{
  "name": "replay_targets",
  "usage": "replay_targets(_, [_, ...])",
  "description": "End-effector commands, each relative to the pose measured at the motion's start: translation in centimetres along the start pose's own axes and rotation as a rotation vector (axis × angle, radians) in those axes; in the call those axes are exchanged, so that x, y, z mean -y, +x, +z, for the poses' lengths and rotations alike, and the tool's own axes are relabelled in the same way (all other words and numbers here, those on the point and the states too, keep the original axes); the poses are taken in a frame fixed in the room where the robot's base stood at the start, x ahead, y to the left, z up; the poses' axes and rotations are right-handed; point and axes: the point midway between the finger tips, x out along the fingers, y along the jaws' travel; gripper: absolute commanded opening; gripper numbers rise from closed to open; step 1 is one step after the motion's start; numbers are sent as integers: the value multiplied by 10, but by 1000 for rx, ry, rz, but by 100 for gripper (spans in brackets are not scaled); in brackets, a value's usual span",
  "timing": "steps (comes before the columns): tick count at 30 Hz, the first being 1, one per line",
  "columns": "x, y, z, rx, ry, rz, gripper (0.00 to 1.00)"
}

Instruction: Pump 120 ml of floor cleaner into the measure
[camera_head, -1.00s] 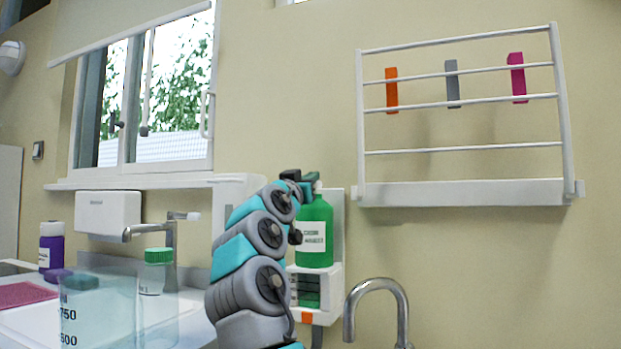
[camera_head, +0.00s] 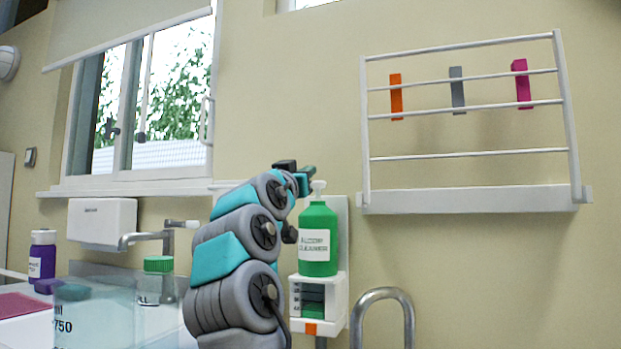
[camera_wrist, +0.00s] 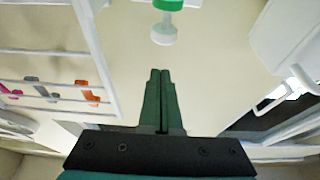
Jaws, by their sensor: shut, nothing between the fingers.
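A green bottle (camera_head: 318,240) with a blurred white label stands upright in a white wall holder. Its white pump head (camera_head: 318,187) shows on top, and also in the wrist view (camera_wrist: 164,34). Below the bottle the holder has a windowed chamber (camera_head: 312,300) with scale marks and green inside. My gripper (camera_head: 308,173) is at pump-head height, just up and left of it in the head view. In the wrist view my gripper (camera_wrist: 160,72) has its fingers together and empty, with a gap between the tips and the pump head.
A clear jug (camera_head: 95,318) marked 750 stands at lower left. Behind it are a green-capped clear container (camera_head: 157,285), a purple bottle (camera_head: 42,255) and a tap (camera_head: 150,238). A curved metal spout (camera_head: 385,300) is right of the holder. A wall rack (camera_head: 470,198) hangs above right.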

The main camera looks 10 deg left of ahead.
Motion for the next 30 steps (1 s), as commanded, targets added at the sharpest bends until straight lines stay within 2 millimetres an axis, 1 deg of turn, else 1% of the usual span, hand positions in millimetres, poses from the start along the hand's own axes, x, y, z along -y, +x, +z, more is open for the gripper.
replay_targets(1, [0,-10,1,-5,2,-1,0])
replay_targets(3, [1,-21,1,-4,2,-3,0])
replay_targets(9, [1,-44,-1,-4,1,-2,0])
replay_targets(14, [0,-48,-1,-2,-1,-1,0])
replay_targets(30, [0,-49,-1,-2,0,-1,0])
